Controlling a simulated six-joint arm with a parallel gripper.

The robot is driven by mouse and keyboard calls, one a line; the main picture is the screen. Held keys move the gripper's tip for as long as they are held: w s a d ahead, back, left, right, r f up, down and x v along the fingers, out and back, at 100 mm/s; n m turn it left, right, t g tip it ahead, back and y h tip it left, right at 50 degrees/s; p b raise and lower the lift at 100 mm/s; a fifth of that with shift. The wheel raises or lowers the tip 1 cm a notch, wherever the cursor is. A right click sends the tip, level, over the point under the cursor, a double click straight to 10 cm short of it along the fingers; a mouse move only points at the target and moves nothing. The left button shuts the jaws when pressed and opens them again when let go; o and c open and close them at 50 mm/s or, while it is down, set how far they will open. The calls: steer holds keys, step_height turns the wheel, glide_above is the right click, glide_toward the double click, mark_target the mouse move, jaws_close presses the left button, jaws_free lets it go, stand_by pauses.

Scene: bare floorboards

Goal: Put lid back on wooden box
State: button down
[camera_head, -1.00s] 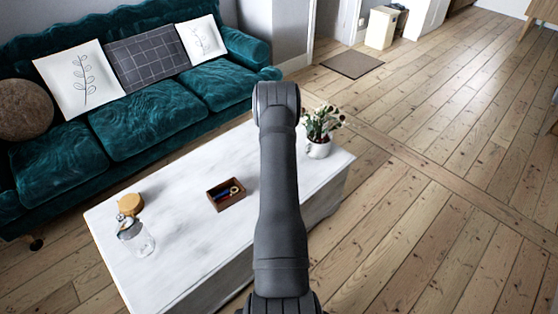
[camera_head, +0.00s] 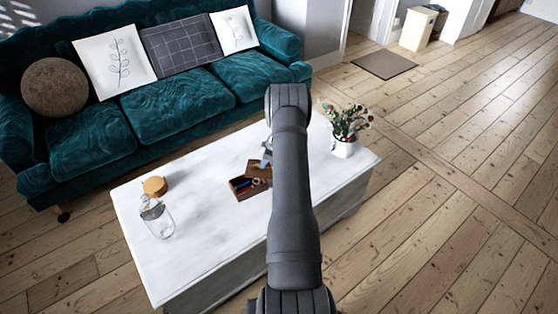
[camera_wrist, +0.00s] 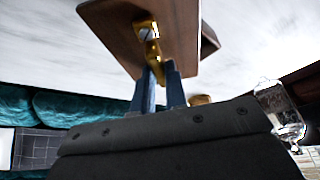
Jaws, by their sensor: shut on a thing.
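The small open wooden box (camera_head: 243,193) sits on the white table in the head view, with pens or similar small items inside. My gripper (camera_head: 266,156) is just behind and right of it, partly hidden by my arm. The brown wooden lid (camera_head: 257,169) is at the box's back right edge; I cannot tell whether they touch. In the wrist view my gripper's blue fingers (camera_wrist: 158,84) are shut on the lid's gold handle (camera_wrist: 149,40). The lid (camera_wrist: 182,30) looks tilted there. A brown corner behind it may be the box.
The white table (camera_head: 200,235) holds a glass jar (camera_head: 157,219) and a round wooden piece (camera_head: 155,186) at left, and a potted plant (camera_head: 345,137) at right. A teal sofa (camera_head: 180,100) stands behind. The table's middle left is clear.

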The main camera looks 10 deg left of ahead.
mark_target(247, 171)
steer(key=s+a+n+g, duration=0.1)
steer(key=a+n, duration=0.1)
steer(key=a+r+n, duration=0.1)
steer(key=a+n, duration=0.1)
steer(key=n, duration=0.1)
steer(key=s+a+n+g+h, duration=0.1)
steer(key=a+n, duration=0.1)
steer(key=shift+s+a+r+g, duration=0.2)
steer(key=shift+s+a+g, duration=0.1)
steer(key=shift+a, duration=0.05)
steer(key=shift+f, duration=2.5)
steer(key=shift+f, duration=0.85)
steer(key=c, duration=1.4)
jaws_free()
steer(key=shift+o, duration=0.2)
steer(key=shift+r, duration=3.5)
steer(key=shift+f, duration=0.1)
